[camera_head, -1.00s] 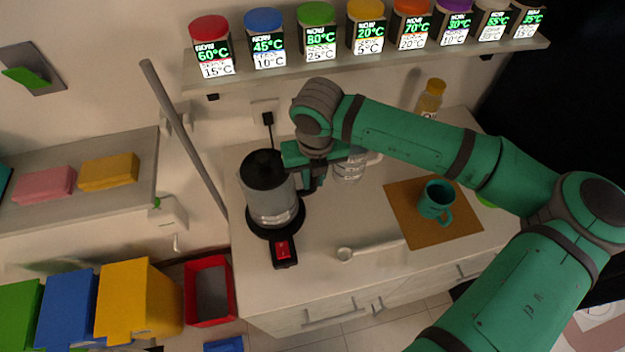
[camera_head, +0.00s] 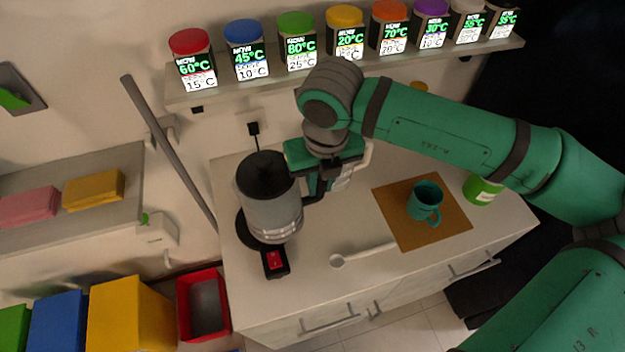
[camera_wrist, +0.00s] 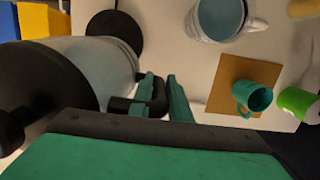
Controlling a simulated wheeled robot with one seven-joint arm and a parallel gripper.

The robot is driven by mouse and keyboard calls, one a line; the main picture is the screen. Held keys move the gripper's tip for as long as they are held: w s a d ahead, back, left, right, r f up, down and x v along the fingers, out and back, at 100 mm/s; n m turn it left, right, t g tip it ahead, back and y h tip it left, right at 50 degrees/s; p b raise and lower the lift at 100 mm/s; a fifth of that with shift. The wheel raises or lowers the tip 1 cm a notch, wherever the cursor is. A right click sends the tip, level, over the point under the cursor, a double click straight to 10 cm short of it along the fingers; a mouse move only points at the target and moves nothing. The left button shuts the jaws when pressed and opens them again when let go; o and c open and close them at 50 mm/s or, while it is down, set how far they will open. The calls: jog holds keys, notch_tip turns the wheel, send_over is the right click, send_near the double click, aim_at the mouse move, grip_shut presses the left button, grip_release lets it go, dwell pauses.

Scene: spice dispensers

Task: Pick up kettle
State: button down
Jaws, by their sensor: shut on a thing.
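The kettle (camera_head: 270,205) has a silver-grey body, a black lid and a black handle on its right side. It is upright and raised above its round black base (camera_head: 245,233), which has a red switch (camera_head: 275,261) in front. My gripper (camera_head: 318,190) is shut on the kettle's handle. In the wrist view the kettle (camera_wrist: 95,65) fills the left side, with my gripper's green fingers (camera_wrist: 160,95) at the handle. The base (camera_wrist: 115,33) shows below the kettle, apart from it.
A teal mug (camera_head: 424,200) stands on a brown mat (camera_head: 392,208) to the right, with a green container (camera_head: 480,190) beyond. A spoon (camera_head: 345,258) lies on the counter's front. A shelf (camera_head: 360,68) of dispensers runs above.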

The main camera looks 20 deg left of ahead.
jog(key=s+d+r, duration=0.3)
jog(key=d, duration=0.3)
jog(key=shift+s+d+r, duration=0.25)
jog(key=shift+s+d, duration=0.05)
jog(key=shift+d, duration=0.1)
jog(key=shift+s, duration=0.1)
dwell(0.4)
